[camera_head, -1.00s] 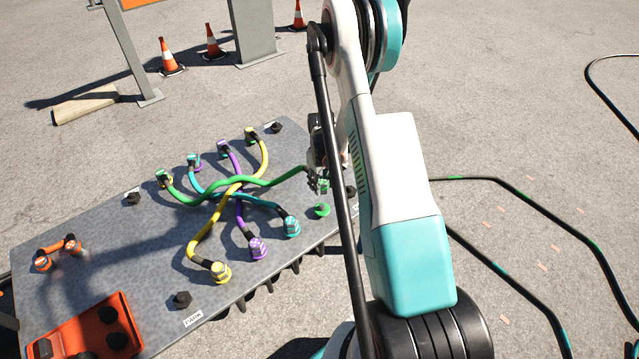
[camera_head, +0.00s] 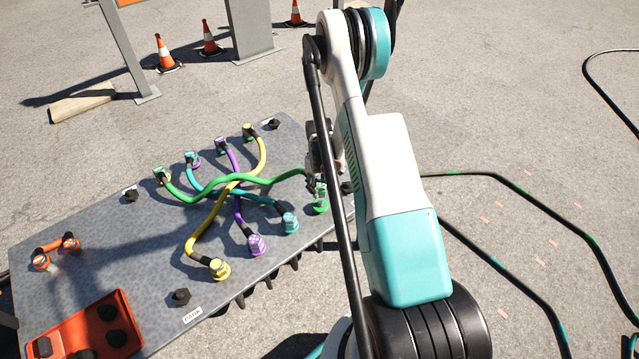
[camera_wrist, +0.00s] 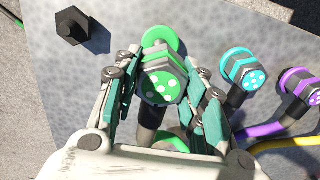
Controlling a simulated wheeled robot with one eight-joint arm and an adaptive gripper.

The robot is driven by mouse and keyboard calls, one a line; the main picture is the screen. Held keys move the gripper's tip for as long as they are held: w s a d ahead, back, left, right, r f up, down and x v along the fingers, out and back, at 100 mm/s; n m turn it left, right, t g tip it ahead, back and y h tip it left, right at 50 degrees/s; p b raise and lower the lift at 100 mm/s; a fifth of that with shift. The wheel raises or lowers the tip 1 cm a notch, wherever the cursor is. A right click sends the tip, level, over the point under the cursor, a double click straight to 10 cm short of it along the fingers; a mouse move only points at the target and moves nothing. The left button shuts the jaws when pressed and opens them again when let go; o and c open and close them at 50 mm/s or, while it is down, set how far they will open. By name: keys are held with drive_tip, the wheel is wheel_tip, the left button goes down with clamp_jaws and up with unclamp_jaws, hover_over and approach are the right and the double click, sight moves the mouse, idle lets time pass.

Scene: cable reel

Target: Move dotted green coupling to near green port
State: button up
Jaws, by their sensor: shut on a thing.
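The dotted green coupling (camera_wrist: 163,84) is green with white dots on its end and sits between my gripper's fingers. It also shows in the head view (camera_head: 319,188), on the right end of the green cable (camera_head: 285,179). My gripper (camera_wrist: 163,76) is shut on it; in the head view the gripper is partly hidden behind my arm. The green port (camera_wrist: 159,39) is a round green disc just beyond the coupling in the wrist view. In the head view the port (camera_head: 320,207) is right below the coupling. I cannot tell whether they touch.
The grey panel (camera_head: 110,260) carries yellow, purple and cyan cables crossing the green one. A cyan coupling (camera_head: 290,223) and a purple coupling (camera_head: 257,244) sit to the left of the green port. A black plug (camera_wrist: 72,26) stands near it. An orange tray (camera_head: 70,330) is front left.

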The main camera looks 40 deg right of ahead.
sight(319, 201)
drive_tip(key=shift+f, duration=1.55)
drive_tip(key=shift+f, duration=0.15)
drive_tip(key=shift+f, duration=0.35)
drive_tip(key=shift+f, duration=0.15)
drive_tip(key=shift+f, duration=0.75)
drive_tip(key=shift+f, duration=0.45)
idle(0.7)
drive_tip(key=o, duration=1.2)
drive_tip(key=shift+o, duration=0.2)
